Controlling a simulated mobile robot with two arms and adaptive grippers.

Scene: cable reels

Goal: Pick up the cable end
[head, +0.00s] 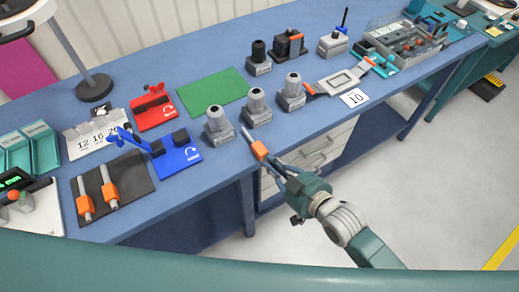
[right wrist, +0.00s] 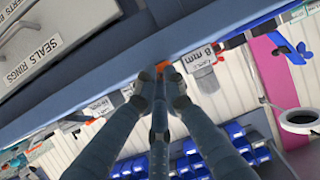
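My right gripper (head: 272,164) is in front of the bench's near edge in the head view. Its fingers are shut on an orange-and-grey rod tool (head: 259,150), whose grey rod points up and left toward the grey holders. In the right wrist view the fingers (right wrist: 163,80) close around it and a bit of its orange part (right wrist: 162,66) shows. I cannot make out a cable end for certain. My left gripper is not in view.
The blue bench (head: 222,178) carries several grey holders (head: 255,105), a blue clamp fixture (head: 176,152), a red fixture (head: 152,108) and a green mat (head: 212,92). Two similar orange-and-grey tools (head: 110,190) lie on a black mat (head: 135,178). Drawers (head: 318,150) stand below the bench.

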